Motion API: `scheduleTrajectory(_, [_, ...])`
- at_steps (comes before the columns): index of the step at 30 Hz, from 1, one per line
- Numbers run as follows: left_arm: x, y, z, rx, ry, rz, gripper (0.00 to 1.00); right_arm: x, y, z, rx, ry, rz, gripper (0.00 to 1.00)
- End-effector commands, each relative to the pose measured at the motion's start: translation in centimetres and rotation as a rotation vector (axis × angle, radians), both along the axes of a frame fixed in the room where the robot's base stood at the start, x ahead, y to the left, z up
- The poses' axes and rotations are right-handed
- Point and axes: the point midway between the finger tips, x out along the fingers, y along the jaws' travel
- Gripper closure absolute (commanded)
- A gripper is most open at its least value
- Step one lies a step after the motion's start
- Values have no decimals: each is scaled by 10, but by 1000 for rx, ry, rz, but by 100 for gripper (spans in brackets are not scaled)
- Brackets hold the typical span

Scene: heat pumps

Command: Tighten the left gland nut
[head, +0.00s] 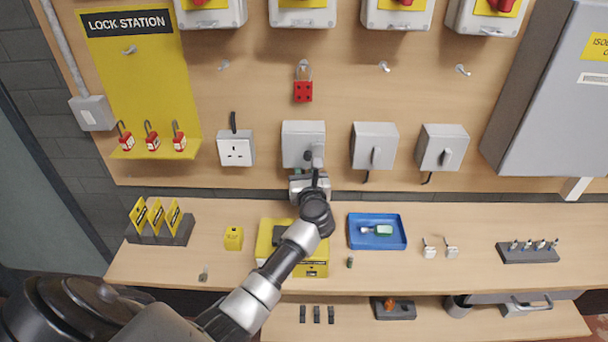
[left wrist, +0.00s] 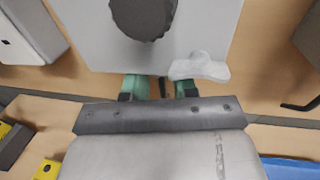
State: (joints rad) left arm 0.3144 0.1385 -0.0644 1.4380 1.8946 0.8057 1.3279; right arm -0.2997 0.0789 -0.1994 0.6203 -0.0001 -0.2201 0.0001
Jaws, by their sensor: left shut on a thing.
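The left grey box (head: 302,140) is fixed to the wall board above the bench, and its face and dark round knob (left wrist: 145,14) fill the top of the left wrist view. My left gripper (head: 308,174) is right under this box, pointing at the board. In the left wrist view its two green, dark-padded fingers (left wrist: 159,88) reach up to the box's lower edge, with a thin dark piece (left wrist: 162,86) between them. The gripper is shut on the left gland nut, which is mostly hidden by the fingers and box. My right gripper is not in view.
Two similar grey boxes (head: 375,145) (head: 442,148) hang to the right, with dark cables below. A socket (head: 236,148) is to the left.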

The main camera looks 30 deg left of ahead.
Motion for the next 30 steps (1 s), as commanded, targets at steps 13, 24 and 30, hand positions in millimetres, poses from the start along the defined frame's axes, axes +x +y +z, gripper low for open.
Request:
scheduleTrajectory(13, [0,0,0,1,1,19,96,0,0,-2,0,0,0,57])
scheduleTrajectory(24, [0,0,0,0,0,17,46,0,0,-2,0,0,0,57])
scheduleTrajectory(30, [-4,-5,-2,-1,1,16,46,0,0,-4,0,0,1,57])
